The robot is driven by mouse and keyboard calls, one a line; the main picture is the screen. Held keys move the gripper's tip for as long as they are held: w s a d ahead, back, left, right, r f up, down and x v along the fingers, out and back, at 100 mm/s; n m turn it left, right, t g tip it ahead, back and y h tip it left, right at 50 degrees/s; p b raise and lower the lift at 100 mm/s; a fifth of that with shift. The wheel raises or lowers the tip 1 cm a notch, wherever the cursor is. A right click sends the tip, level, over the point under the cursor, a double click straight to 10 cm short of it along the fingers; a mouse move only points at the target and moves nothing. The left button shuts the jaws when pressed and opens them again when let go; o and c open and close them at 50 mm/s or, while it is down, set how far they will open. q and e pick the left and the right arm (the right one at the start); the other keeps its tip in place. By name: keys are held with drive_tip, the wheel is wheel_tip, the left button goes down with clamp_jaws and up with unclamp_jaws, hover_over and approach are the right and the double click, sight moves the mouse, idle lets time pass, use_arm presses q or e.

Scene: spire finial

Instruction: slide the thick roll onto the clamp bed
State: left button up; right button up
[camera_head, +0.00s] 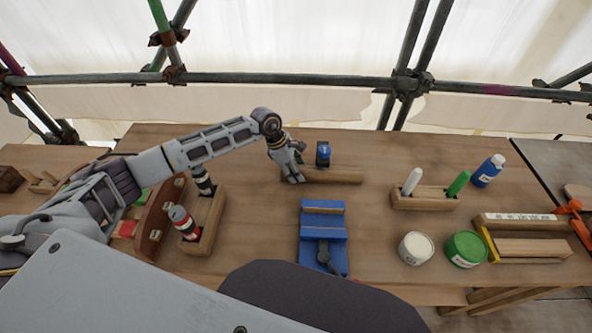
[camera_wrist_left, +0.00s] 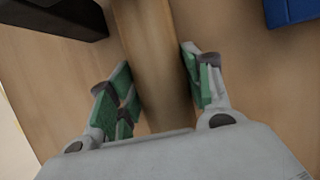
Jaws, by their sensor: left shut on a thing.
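The thick roll (camera_head: 335,176) is a long pale wooden bar lying on the table behind the clamp bed. It runs left to right. My left gripper (camera_head: 293,178) is at its left end, shut on it. In the left wrist view the roll (camera_wrist_left: 152,60) passes between the green finger pads of the left gripper (camera_wrist_left: 158,92). The clamp bed (camera_head: 323,234) is a blue vise-like block with a dark handle, in front of the roll and apart from it. Its blue corner shows in the left wrist view (camera_wrist_left: 292,10). My right gripper is not in view.
A small black-and-blue device (camera_head: 323,154) stands just behind the roll. A wooden holder (camera_head: 209,222) with striped pieces is at left. A marker block (camera_head: 422,202), a white tin (camera_head: 416,248) and a green tin (camera_head: 466,249) are at right. Table between roll and clamp bed is clear.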

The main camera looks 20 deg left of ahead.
use_arm(q)
drive_tip(key=o, duration=1.4)
drive_tip(key=shift+o, duration=0.2)
drive_tip(key=shift+r, duration=0.1)
drive_tip(key=shift+v, duration=5.9)
